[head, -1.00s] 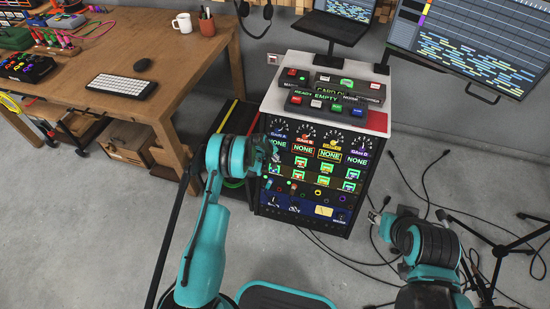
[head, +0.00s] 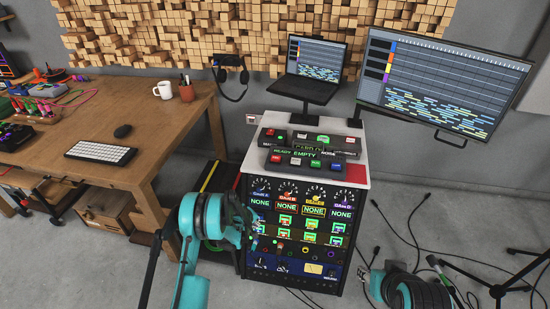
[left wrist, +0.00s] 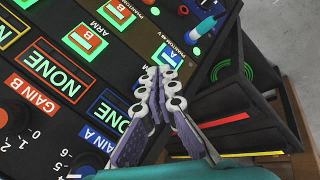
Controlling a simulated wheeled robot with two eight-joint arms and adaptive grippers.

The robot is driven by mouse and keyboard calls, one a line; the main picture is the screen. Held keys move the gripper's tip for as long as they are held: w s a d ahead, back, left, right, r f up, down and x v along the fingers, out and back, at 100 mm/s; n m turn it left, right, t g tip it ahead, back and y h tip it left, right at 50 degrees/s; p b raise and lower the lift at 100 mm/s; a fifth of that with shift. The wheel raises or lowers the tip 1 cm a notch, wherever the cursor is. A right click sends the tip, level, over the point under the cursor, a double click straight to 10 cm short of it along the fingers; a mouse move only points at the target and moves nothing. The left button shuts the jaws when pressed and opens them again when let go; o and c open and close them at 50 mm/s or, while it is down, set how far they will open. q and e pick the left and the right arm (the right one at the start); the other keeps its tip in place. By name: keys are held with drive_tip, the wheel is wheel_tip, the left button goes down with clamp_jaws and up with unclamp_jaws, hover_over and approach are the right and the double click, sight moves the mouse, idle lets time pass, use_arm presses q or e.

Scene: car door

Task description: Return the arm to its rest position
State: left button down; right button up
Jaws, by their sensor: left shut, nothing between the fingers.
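My left arm (head: 195,245) reaches up from the bottom of the head view. My left gripper (head: 252,226) is in front of the left edge of the audio rack (head: 300,228). In the left wrist view its two grey-purple fingers (left wrist: 162,85) are together, shut and empty, in front of the rack's panel by the GAIN A label. Whether the tips touch the panel I cannot tell. My right gripper (head: 366,275) shows small at the lower right of the rack, apart from it; its fingers are too small to read.
A wooden desk (head: 135,155) with a keyboard (head: 100,152) stands at the left. A laptop (head: 312,72) and a large monitor (head: 445,85) are behind the rack. Cables (head: 420,240) and a black stand (head: 500,270) are on the floor at the right.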

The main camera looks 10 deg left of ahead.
use_arm(q)
drive_tip(key=s+d+r+m+t+y, duration=0.15)
drive_tip(key=s+r, duration=0.35)
drive_tip(key=r, duration=1.1)
drive_tip(key=s+r+m+g+h, duration=0.1)
drive_tip(key=s+r+m, duration=0.3)
drive_tip(key=r, duration=1.1)
drive_tip(key=s+r+m+t, duration=0.1)
drive_tip(key=s+r+m, duration=0.1)
drive_tip(key=s, duration=1.1)
drive_tip(key=s+d+r+m+y, duration=0.1)
drive_tip(key=s+r, duration=0.4)
drive_tip(key=s, duration=0.8)
drive_tip(key=shift+r+m+t, duration=0.2)
drive_tip(key=shift+m+t, duration=0.15)
drive_tip(key=shift+m, duration=0.3)
